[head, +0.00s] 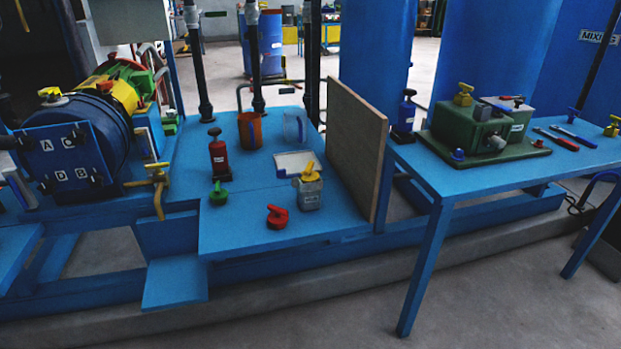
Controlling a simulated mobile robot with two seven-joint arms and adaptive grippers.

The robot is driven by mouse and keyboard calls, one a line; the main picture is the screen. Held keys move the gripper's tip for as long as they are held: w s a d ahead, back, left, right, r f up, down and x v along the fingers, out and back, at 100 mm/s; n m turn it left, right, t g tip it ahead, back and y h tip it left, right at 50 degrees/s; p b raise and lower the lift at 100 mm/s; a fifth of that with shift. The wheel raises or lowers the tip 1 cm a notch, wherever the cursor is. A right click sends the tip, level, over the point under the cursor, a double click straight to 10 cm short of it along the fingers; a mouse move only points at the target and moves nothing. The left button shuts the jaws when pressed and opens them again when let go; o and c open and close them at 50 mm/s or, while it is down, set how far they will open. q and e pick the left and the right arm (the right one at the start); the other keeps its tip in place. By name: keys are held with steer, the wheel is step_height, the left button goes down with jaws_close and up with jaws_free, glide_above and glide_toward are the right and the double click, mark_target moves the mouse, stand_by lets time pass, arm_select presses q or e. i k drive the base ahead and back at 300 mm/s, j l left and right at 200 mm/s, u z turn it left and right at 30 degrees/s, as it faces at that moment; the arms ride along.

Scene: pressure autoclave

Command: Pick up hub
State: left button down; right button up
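No part is plainly marked as the hub, and I cannot tell which one it is. On the blue bench (240,232), a small red knob-like part (277,216) lies near the front edge. A green knob-like part (219,194) sits behind it to the left, in front of a dark red bottle-shaped item (217,156). A grey container with a yellow top (310,187) stands to the right. Neither of my grippers shows in the head view.
A blue autoclave drum (78,158) with a yellow valve handle (158,184) is at left. An orange cup (249,130) and clear jug (294,127) stand at the back. An upright board (354,150) separates the bench from a blue table (480,182) carrying a green unit (468,128).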

mark_target(309, 195)
steer(key=i+j+z, duration=0.15)
steer(key=i+z, duration=0.2)
steer(key=z, duration=0.15)
steer(key=i+j+z, duration=0.3)
steer(key=z, duration=0.15)
steer(key=k, duration=0.2)
steer(key=i+j, duration=0.15)
steer(key=i, duration=0.15)
steer(key=l+z, duration=0.05)
